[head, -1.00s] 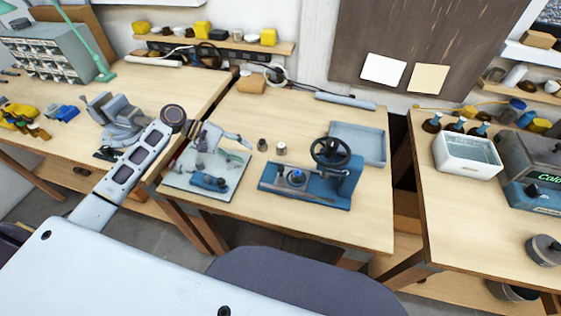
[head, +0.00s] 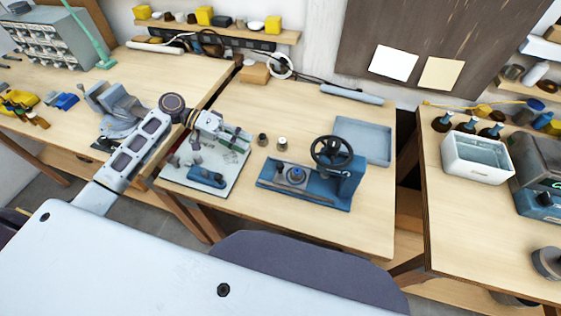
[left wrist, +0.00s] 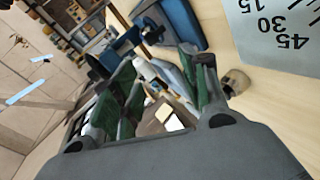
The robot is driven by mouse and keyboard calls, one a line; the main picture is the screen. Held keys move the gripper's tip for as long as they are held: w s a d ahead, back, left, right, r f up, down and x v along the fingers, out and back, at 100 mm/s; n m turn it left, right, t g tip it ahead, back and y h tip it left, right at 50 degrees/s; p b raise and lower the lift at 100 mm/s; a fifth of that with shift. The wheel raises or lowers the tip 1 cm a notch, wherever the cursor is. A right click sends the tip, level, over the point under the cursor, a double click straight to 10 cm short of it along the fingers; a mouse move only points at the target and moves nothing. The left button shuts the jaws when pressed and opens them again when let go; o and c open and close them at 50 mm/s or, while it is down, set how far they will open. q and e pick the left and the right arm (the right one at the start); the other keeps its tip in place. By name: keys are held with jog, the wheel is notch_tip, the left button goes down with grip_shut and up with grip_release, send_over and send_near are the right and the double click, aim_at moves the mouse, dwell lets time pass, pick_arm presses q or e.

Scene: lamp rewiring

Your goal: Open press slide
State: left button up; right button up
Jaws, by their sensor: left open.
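The blue press (head: 345,188) stands on the middle table, with a black handwheel (head: 332,152) on top. Its low bed, at the left, carries a round grey piece (head: 296,175), and a long thin bar lies along the front; I cannot tell clearly which part is the slide. My left gripper (head: 240,140) is above the grey mat, left of the press and apart from it. In the left wrist view its green-padded fingers (left wrist: 160,95) are spread, with nothing clearly held. Blue press parts (left wrist: 180,22) show beyond them. My right gripper is not in view.
The grey mat (head: 218,184) holds small parts and a blue item (head: 207,177). A blue-grey tray (head: 372,131) lies behind the press. The table front right is clear.

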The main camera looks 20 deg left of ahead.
aim_at(280, 164)
pick_arm(q)
jog(key=shift+s+d+r+m+g, duration=0.1)
jog(key=shift+s+r+m+g, duration=0.1)
jog(key=shift+m, duration=2.3)
jog(key=shift+s+r+m+g, duration=0.1)
jog(key=shift+s+m, duration=0.15)
jog(key=shift+m, duration=2.25)
jog(key=shift+s+d+r+m+g, duration=0.1)
jog(key=shift+s+r+m, duration=0.1)
jog(key=shift+m, duration=2.3)
jog(key=shift+h, duration=0.3)
jog(key=shift+d+f, duration=0.1)
jog(key=p+x, duration=0.2)
jog(key=x, duration=0.9)
jog(key=shift+d+p, duration=0.2)
jog(key=shift+p, duration=0.2)
jog(key=shift+x, duration=1.1)
jog(key=shift+f, duration=0.15)
